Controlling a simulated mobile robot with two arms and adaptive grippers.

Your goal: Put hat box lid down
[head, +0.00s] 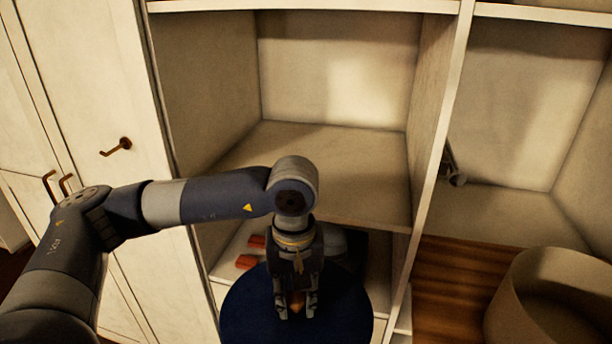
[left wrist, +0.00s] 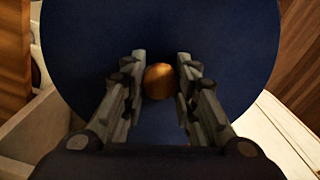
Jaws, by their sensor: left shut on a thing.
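The hat box lid (head: 245,310) is a dark blue round disc with a small wooden knob (left wrist: 159,81) at its middle. In the head view it is at the bottom centre, in front of the lower shelf opening, and the frame edge cuts it off. My left gripper (head: 296,306) points down at the lid and is shut on its knob. In the left wrist view the fingers stand on both sides of the knob, with the blue disc spread beneath. I cannot tell whether the lid touches anything below. My right gripper is not in view.
An open, round beige box (head: 545,290) stands at the lower right by the brown wooden surface (head: 450,285). The shelf (head: 340,165) above the lid is empty. Red-orange items (head: 246,262) lie in the lower compartment. A small grey thing (head: 455,175) is in the right compartment.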

